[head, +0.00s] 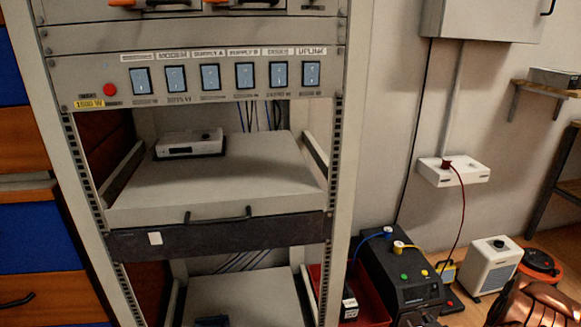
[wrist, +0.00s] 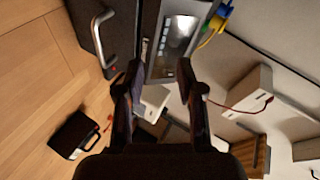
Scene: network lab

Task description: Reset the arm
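My gripper (wrist: 158,75) shows in the wrist view, with its two dark fingers spread apart. I see nothing held between them; the floor and equipment show through the gap. Ahead of the fingertips is a dark device with a grey panel (wrist: 180,32), seen at a slant. I cannot tell whether the fingers touch anything, but they look apart from it. In the head view the gripper's fingers do not show.
A rack (head: 55,75) with a switch panel (head: 205,78) and a shelf (head: 240,180) holding a white box (head: 189,144) stands at left. Right of it are a black power unit (head: 400,270), a red bin (head: 372,305), a white heater-like box (head: 490,265) and a wall socket (head: 453,172).

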